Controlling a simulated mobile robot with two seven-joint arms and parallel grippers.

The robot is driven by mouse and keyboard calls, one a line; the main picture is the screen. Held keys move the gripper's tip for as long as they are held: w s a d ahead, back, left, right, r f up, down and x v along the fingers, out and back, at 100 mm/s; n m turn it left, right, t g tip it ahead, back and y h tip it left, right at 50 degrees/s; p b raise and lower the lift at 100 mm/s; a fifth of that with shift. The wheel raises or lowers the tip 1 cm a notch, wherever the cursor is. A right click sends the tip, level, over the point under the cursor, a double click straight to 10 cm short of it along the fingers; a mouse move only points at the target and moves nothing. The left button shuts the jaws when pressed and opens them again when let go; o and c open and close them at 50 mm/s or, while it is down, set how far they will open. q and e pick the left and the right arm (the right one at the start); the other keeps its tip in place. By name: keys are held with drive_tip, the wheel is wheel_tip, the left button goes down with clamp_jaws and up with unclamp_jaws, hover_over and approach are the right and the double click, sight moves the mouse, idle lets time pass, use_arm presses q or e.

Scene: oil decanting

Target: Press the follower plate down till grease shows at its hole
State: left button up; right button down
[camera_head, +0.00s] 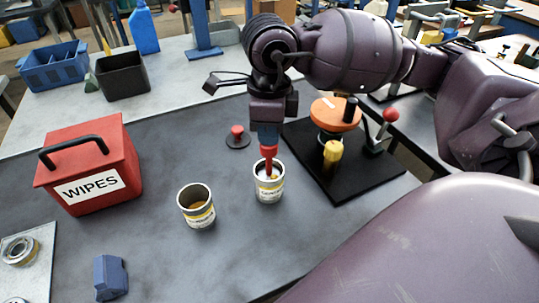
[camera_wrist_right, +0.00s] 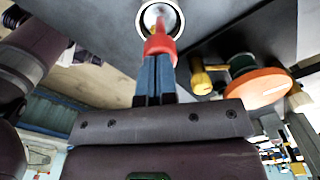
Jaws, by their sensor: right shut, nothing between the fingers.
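My right gripper (camera_head: 268,150) points straight down over a small labelled can (camera_head: 268,193), its blue fingers shut. A red piece (camera_wrist_right: 159,46) sits at the fingertips, and its narrow end reaches into the can mouth. I cannot tell whether it is part of the fingers or a knob under them. In the right wrist view a pale, shiny round surface, perhaps the follower plate (camera_wrist_right: 151,17), shows inside the can rim. Its hole and any grease there cannot be made out. A second open can (camera_head: 197,215) with yellowish contents stands to the left. My left gripper is out of view.
A dark disc with a red knob (camera_head: 237,133) lies behind the cans. A black-based device with an orange disc (camera_head: 335,115) stands close on the right. A red WIPES box (camera_head: 90,165) and a blue block (camera_head: 110,277) are at left. The table between is clear.

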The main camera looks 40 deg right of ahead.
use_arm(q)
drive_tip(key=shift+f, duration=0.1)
use_arm(e)
drive_tip(key=shift+s+f, duration=0.1)
drive_tip(key=shift+f, duration=0.3)
drive_tip(key=shift+r, duration=0.1)
drive_tip(key=shift+r+p, duration=0.4)
drive_tip(key=shift+r, duration=0.4)
drive_tip(key=shift+r+p, duration=1)
drive_tip(key=shift+r, duration=1.4)
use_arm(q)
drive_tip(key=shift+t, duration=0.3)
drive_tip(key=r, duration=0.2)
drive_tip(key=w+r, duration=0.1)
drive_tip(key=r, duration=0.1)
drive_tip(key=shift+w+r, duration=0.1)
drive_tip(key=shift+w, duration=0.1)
